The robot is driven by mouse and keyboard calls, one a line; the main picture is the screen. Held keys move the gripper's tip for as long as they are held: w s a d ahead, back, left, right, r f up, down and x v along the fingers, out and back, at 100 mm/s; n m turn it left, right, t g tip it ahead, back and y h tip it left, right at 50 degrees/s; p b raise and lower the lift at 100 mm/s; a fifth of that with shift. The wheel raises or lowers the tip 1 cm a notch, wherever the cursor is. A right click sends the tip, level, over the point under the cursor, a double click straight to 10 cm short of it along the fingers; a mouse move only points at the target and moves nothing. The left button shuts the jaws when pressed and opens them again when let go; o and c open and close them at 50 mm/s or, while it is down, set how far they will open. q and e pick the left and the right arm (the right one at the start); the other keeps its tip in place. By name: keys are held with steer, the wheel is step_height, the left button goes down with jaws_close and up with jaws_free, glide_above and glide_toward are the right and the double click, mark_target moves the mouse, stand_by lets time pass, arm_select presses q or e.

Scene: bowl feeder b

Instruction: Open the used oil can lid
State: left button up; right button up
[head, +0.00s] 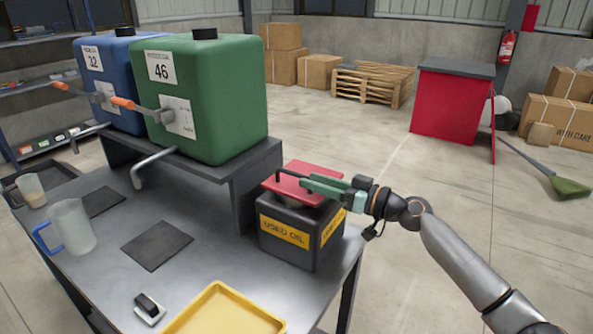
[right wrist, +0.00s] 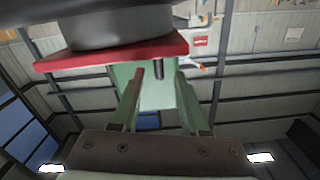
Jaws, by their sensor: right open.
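The used oil can (head: 283,241) is a dark box with yellow "USED OIL" labels, standing at the right end of the metal bench. Its red lid (head: 290,185) lies roughly level over a short neck on top of the can. My right gripper (head: 305,182) reaches in from the right at the lid, its green fingers over or against the lid's right part. In the right wrist view the open fingers (right wrist: 158,72) point at the edge of the red lid (right wrist: 110,56), with a dark round part beyond it. I cannot tell whether the fingers touch the lid. My left gripper is not in view.
Green (head: 215,100) and blue (head: 110,65) drums with taps stand on a raised shelf left of the can. A clear jug (head: 72,228), a dark mat (head: 156,244) and a yellow tray (head: 225,315) sit on the bench (head: 105,275).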

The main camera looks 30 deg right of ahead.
mark_target(296, 173)
steer(key=shift+p+x, duration=0.6)
steer(key=shift+x, duration=2)
jaws_close()
